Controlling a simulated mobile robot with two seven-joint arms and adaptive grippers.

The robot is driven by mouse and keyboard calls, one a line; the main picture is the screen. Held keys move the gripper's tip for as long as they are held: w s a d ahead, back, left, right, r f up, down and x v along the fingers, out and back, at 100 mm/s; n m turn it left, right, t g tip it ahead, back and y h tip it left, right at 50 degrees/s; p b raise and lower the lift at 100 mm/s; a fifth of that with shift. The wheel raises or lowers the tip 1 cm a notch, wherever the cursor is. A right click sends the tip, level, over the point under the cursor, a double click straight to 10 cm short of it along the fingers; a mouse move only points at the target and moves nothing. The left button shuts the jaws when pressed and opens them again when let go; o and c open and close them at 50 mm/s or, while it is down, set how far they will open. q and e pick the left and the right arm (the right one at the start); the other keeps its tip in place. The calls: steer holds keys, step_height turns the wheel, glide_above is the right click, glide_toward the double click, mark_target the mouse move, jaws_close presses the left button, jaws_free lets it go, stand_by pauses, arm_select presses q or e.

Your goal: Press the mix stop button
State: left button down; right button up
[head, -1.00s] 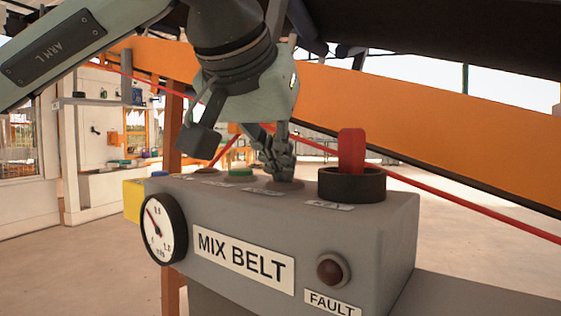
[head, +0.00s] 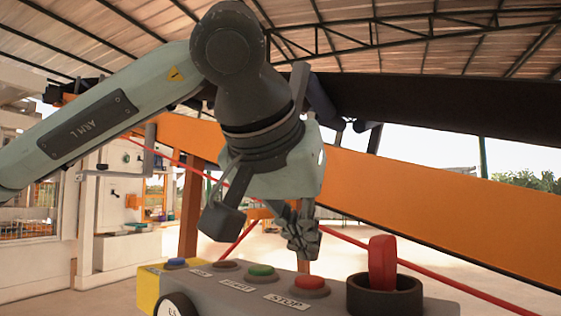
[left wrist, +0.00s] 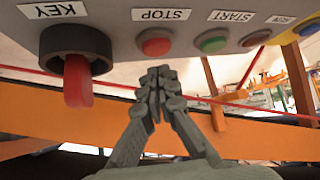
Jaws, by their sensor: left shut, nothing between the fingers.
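The red mix stop button (head: 311,285) stands on top of the grey control box (head: 225,298), beside its STOP label (head: 287,302). The button also shows uncovered in the left wrist view (left wrist: 154,43). My left gripper (head: 303,248) points down just above the button, with a small gap between. Its fingers are shut with nothing between them, and they also show in the left wrist view (left wrist: 160,76). My right gripper is not in view.
Right of the button is a red key (head: 382,262) in a black collar (head: 385,298). Left are a green start button (head: 261,271), a dark button (head: 227,264) and a blue button (head: 175,262). An orange conveyor beam (head: 430,205) and red cord run behind.

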arm_select(q)
steer(key=v, duration=1)
steer(key=shift+r, duration=0.3)
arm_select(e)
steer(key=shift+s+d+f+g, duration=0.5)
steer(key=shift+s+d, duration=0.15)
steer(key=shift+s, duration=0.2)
